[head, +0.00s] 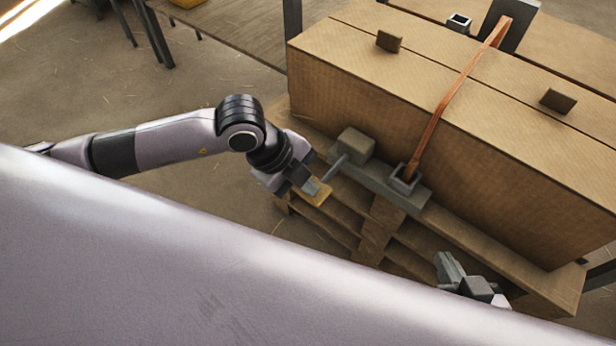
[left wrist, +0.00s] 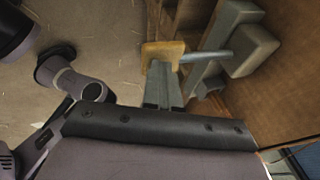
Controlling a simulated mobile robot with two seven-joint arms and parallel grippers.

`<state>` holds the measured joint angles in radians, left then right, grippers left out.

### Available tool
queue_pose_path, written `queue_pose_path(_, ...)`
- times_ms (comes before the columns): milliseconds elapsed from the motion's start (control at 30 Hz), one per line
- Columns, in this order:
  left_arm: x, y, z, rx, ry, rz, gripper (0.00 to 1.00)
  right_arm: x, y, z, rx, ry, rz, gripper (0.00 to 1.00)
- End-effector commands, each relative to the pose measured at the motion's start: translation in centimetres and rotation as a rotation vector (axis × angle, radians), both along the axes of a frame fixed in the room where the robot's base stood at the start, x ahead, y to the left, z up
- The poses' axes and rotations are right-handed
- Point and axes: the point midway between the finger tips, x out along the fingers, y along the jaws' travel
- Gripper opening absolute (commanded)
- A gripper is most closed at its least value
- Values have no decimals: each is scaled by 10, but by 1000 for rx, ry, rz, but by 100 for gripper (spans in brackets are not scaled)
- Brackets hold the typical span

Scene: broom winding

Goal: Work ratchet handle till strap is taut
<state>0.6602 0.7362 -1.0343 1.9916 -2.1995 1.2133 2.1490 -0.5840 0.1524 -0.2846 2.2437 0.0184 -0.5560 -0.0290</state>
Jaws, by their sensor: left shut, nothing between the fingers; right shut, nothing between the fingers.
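The ratchet is a grey block (head: 356,143) on a grey bar (head: 378,182) at the pallet's near edge. Its handle is a thin rod (head: 338,167) ending in a wooden grip (head: 321,198). An orange strap (head: 450,102) crosses the carton (head: 365,90) and enters a square grey fitting (head: 405,178). My left gripper (head: 312,187) is shut and empty at the wooden grip. In the left wrist view its fingertips (left wrist: 160,73) meet or nearly meet the grip (left wrist: 163,53); contact is unclear. My right gripper (head: 448,268) is shut and empty beside the pallet, partly hidden.
The carton stands on a wooden pallet (head: 378,228) with open slats. Brown blocks (head: 389,41) sit on the carton's top. A table (head: 235,25) stands behind at left. The floor (head: 180,80) left of the pallet is clear. My pale body hides the lower foreground.

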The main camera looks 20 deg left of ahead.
Motion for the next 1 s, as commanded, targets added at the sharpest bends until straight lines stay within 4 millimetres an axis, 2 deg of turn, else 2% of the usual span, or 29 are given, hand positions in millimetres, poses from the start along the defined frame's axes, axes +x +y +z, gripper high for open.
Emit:
queue_pose_path(100,-2,1,-9,5,8,1,0,0,1,1,11,-4,3,0)
queue_pose_path(433,-4,2,-14,8,11,0,0,0,3,-2,24,5,5,0)
queue_pose_path(800,-6,3,-17,11,19,0,0,0,2,-4,23,8,4,0)
queue_pose_path(1000,-2,6,-11,12,21,1,0,1,1,0,17,4,2,0)
